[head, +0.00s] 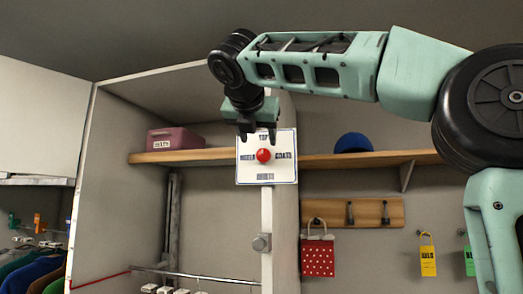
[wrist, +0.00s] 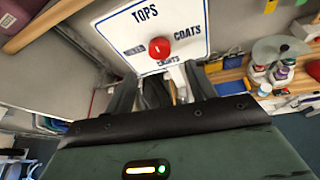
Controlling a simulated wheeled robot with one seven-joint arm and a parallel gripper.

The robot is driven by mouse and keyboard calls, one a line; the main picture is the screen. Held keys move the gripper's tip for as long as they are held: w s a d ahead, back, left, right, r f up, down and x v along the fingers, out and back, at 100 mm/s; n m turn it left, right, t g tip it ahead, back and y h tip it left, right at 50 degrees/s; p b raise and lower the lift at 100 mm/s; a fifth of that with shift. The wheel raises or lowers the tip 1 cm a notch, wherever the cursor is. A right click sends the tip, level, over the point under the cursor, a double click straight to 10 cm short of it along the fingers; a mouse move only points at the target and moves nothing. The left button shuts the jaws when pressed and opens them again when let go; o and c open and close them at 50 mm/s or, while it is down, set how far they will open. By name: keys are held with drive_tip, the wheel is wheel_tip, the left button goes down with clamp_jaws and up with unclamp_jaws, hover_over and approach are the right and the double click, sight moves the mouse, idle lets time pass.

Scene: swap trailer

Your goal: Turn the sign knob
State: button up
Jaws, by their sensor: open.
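The sign (head: 284,176) is a white square board on a pale post, with words including TOPS and COATS. Its red knob (head: 264,156) sits at the middle of the board. In the wrist view the sign (wrist: 187,20) is at the top, with the red knob (wrist: 160,48) just beyond my fingers; a white mark shows on the knob. My gripper (head: 258,137) is open and empty, pointing down over the upper part of the sign, above the knob in the head view. I cannot tell how far it stands from the board. In the wrist view my fingers partly hide the sign's lower edge.
A wooden shelf (head: 212,156) runs behind the sign, with a maroon box (head: 175,139) and a blue cap (head: 353,142). A red dotted bag (head: 318,258) hangs at a hook board (head: 370,212). A clothes rail (head: 190,275) is below left. Space left of the sign looks clear.

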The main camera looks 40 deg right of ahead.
sight(263, 155)
drive_tip(key=p+x, duration=0.1)
drive_tip(key=x, duration=0.6)
drive_tip(key=shift+w+d+f+p, duration=0.15)
drive_tip(key=shift+w+d+p, duration=0.05)
drive_tip(key=shift+p, duration=0.15)
drive_tip(key=shift+c, duration=0.2)
drive_tip(key=c, duration=0.9)
